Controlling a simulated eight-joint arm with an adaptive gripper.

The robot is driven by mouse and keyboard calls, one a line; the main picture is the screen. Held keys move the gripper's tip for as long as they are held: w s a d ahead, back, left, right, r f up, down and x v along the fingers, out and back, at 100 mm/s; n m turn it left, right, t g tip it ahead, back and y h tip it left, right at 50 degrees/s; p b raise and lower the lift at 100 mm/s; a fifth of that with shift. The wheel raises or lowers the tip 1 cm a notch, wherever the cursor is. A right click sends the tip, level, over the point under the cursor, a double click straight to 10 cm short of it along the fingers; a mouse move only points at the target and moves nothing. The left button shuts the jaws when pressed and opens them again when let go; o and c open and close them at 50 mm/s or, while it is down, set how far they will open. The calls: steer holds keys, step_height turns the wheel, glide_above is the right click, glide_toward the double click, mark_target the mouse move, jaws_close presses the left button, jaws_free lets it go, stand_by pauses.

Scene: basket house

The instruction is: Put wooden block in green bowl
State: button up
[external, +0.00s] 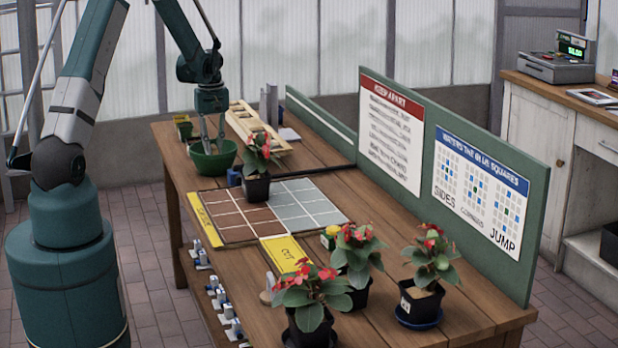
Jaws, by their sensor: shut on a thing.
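The green bowl (213,165) stands near the far left end of the wooden table. My gripper (212,148) points straight down into the bowl, its fingertips at or below the rim. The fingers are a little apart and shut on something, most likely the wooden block. The bowl's near wall and the fingers hide what is held, so I cannot make out the block itself or whether it touches the bowl's floor.
A potted red-flowered plant (256,172) stands close to the right of the bowl, with a small blue object (234,177) beside it. A wooden tray (268,150) lies behind. A brown and grey grid board (235,218) fills mid-table. More potted plants stand in front; a green partition (430,130) runs behind.

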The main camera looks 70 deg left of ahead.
mark_target(214, 146)
steer(key=shift+f, duration=0.25)
steer(key=shift+f, duration=1.8)
steer(key=shift+f+b, duration=0.1)
steer(key=shift+b, duration=0.2)
steer(key=o, duration=0.7)
step_height(214, 146, up, 12)
steer(key=shift+r+p, duration=0.15)
steer(key=shift+p, duration=0.4)
steer(key=shift+d, duration=0.1)
